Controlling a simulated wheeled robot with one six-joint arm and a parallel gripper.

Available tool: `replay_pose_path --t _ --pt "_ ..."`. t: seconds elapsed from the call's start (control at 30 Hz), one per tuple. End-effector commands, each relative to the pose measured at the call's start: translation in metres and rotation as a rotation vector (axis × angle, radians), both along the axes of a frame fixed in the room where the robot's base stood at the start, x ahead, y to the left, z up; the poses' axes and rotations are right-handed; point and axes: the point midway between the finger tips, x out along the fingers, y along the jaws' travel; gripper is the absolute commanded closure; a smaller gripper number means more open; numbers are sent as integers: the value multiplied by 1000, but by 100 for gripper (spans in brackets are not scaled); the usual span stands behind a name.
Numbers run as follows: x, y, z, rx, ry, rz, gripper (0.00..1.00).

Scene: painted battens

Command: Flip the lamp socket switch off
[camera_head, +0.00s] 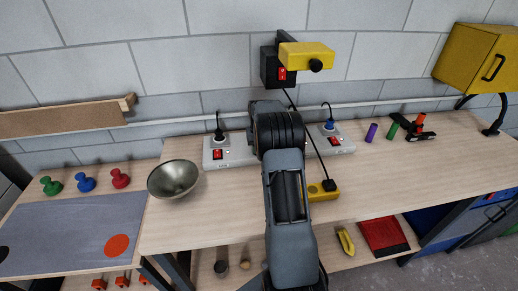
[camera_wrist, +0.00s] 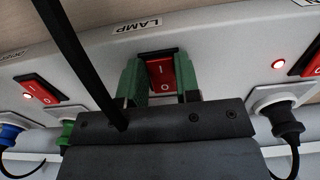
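The lamp switch (camera_wrist: 161,74) is a red rocker marked I and O in a black frame, below the LAMP label (camera_wrist: 137,26) in the wrist view. My gripper (camera_wrist: 160,78) has green fingers set apart, one on each side of this switch, with nothing held. I cannot tell whether the fingers touch the panel or which way the rocker is tipped. The white socket strip (camera_head: 226,157) lies along the wall in the head view; my arm hides its middle, including the lamp switch. The lamp's socket and indicator light are not clearly visible.
Neighbouring red switches sit left (camera_wrist: 38,90) and right (camera_wrist: 312,62), each beside a lit indicator. A black cable (camera_wrist: 80,55) crosses the wrist view near my gripper. A metal bowl (camera_head: 173,179) and a yellow block (camera_head: 318,193) stand on the bench near my arm.

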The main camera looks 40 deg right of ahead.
Motion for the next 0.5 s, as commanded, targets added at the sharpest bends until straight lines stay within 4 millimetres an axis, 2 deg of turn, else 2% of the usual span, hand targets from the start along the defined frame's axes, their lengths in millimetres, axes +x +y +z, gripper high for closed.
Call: replay_pose_path --t 0.03,0.23,0.5 --pt "0 0 0 0 0 0 74" --pt "0 0 0 0 0 0 94" --pt "3 -1 9 47 95 0 94"
